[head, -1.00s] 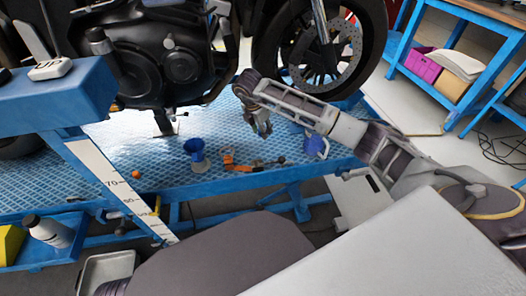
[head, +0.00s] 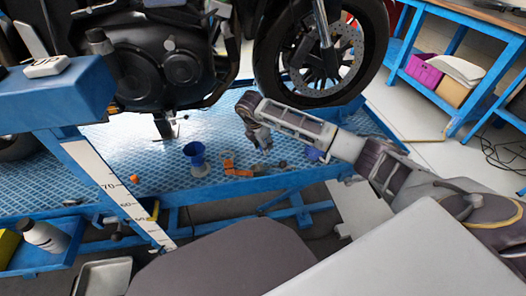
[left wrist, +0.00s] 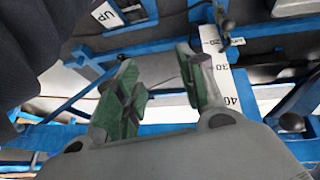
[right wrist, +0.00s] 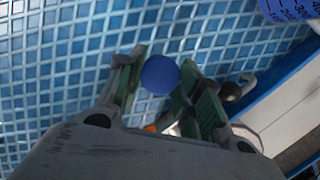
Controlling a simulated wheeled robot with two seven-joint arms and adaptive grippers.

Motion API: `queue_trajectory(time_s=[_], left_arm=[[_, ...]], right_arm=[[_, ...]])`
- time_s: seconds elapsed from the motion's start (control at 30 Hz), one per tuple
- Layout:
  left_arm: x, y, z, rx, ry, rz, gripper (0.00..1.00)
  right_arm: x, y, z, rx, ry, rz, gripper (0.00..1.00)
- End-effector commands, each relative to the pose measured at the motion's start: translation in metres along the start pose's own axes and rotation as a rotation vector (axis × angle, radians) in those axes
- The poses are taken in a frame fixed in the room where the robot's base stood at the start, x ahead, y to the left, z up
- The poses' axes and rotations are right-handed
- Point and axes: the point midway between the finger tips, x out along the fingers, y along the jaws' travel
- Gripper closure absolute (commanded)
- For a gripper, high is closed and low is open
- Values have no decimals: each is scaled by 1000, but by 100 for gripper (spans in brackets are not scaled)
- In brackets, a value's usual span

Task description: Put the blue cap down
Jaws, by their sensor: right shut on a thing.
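The blue cap (right wrist: 160,76) is a round blue disc between the fingertips of my right gripper (right wrist: 158,84) in the right wrist view. That gripper is shut on it, over the blue ribbed platform (right wrist: 50,60). I cannot tell whether the cap touches the platform. In the head view my right gripper (head: 262,146) points down near the platform's front edge, and the cap is not clearly visible there. My left gripper (left wrist: 168,88) shows only in the left wrist view. Its green-padded fingers are apart with nothing between them.
A blue funnel-like cup (head: 195,153) and an orange item (head: 236,170) stand left of my right gripper. Another blue object (head: 315,153) is to its right. An orange ball (head: 134,179) lies further left. The motorcycle wheel (head: 322,50) stands behind. Bare platform lies between these.

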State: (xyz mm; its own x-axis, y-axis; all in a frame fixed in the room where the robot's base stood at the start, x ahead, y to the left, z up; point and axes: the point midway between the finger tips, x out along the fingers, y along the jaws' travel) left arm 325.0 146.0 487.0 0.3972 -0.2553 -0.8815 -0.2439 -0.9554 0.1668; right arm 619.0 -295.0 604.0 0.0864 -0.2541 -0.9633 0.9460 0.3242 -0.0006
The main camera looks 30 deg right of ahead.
Motion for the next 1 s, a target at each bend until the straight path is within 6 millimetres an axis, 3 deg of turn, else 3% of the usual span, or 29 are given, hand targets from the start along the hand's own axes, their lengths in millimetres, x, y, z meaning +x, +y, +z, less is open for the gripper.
queue_trajectory(time_s=[0.2, 0.4, 0.93, 0.97, 1.0], left_arm=[[8, 0, -1, -5, 26, 9, 60], [27, 1, 11, -19, 41, 23, 60], [28, 1, 10, -22, 51, 26, 60], [28, 1, 9, -23, 53, 26, 60], [28, 1, 9, -23, 55, 26, 60]], right_arm=[[18, -1, -6, -1, 1, -2, 80], [35, 0, -10, 0, 0, -1, 80], [40, 0, -11, 0, 0, -1, 80], [40, 0, -11, 0, 0, -1, 63], [39, 0, -11, 0, 0, -1, 58]])
